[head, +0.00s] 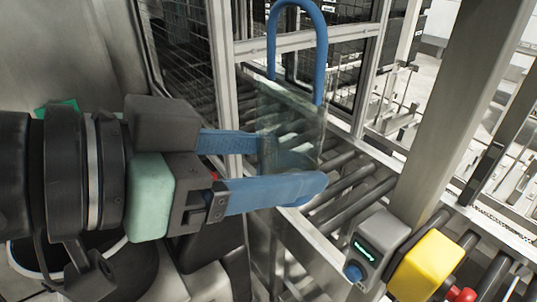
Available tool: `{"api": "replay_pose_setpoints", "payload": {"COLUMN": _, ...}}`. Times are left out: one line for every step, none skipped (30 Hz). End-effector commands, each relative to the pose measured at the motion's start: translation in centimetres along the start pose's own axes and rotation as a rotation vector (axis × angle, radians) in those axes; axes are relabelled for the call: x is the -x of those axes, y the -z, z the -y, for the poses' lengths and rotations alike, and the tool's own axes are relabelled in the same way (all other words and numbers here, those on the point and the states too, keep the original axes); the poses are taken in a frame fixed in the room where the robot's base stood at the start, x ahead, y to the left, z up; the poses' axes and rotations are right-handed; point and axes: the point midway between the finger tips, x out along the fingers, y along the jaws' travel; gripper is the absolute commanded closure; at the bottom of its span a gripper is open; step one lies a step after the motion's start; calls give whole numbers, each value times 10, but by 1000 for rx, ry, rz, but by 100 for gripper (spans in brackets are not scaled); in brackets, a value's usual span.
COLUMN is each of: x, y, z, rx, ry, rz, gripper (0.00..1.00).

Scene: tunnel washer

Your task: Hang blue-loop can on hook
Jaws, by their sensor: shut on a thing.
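The can (291,112) is a see-through, greenish container with a tall blue loop (321,60) arching above it. It is held roughly upright in the head view, with roller conveyor and frame showing through its wall. My gripper (294,168) reaches in from the left with two blue fingers, shut around the lower part of the can. The near finger hides part of the can's bottom, and the far finger's tip lies behind its wall. The loop stands free of the fingers, and its top is close to the picture's upper edge. I cannot make out a hook.
A roller conveyor (350,180) runs behind and below the can. Metal frame posts and mesh panels stand behind it. A wide grey post (465,90) rises at right. A grey control box (378,245) and a yellow box (427,266) with a red button sit at lower right.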

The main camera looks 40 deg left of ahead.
Motion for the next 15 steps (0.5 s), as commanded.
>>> {"api": "replay_pose_setpoints", "payload": {"x": -3, "y": 1, "z": 0, "rx": -1, "ry": 0, "rz": 1, "gripper": 88}}
{"api": "replay_pose_setpoints", "payload": {"x": -5, "y": 2, "z": 0, "rx": -1, "ry": 0, "rz": 1, "gripper": 88}}
{"api": "replay_pose_setpoints", "payload": {"x": -7, "y": 3, "z": 0, "rx": -1, "ry": 0, "rz": 0, "gripper": 88}}
{"api": "replay_pose_setpoints", "payload": {"x": -9, "y": 4, "z": 0, "rx": -1, "ry": 0, "rz": 0, "gripper": 88}}
{"api": "replay_pose_setpoints", "payload": {"x": -10, "y": 4, "z": 0, "rx": 0, "ry": 0, "rz": 0, "gripper": 88}}
{"api": "replay_pose_setpoints", "payload": {"x": -13, "y": 5, "z": 0, "rx": 0, "ry": 0, "rz": 0, "gripper": 88}}
{"api": "replay_pose_setpoints", "payload": {"x": -14, "y": 6, "z": 0, "rx": 0, "ry": 0, "rz": 0, "gripper": 88}}
{"api": "replay_pose_setpoints", "payload": {"x": -16, "y": 7, "z": 0, "rx": 0, "ry": -1, "rz": 0, "gripper": 88}}
{"api": "replay_pose_setpoints", "payload": {"x": -18, "y": 8, "z": 0, "rx": 0, "ry": -1, "rz": 0, "gripper": 88}}
{"api": "replay_pose_setpoints", "payload": {"x": -20, "y": 8, "z": 0, "rx": 0, "ry": -1, "rz": 0, "gripper": 88}}
{"api": "replay_pose_setpoints", "payload": {"x": -22, "y": 9, "z": 0, "rx": 0, "ry": 0, "rz": 0, "gripper": 88}}
{"api": "replay_pose_setpoints", "payload": {"x": -24, "y": 10, "z": 0, "rx": 0, "ry": 0, "rz": 1, "gripper": 88}}
{"api": "replay_pose_setpoints", "payload": {"x": -26, "y": 10, "z": 0, "rx": -1, "ry": 0, "rz": 0, "gripper": 88}}
{"api": "replay_pose_setpoints", "payload": {"x": -27, "y": 11, "z": 0, "rx": 0, "ry": 0, "rz": 0, "gripper": 88}}
{"api": "replay_pose_setpoints", "payload": {"x": -29, "y": 12, "z": 0, "rx": 0, "ry": 0, "rz": -1, "gripper": 88}}
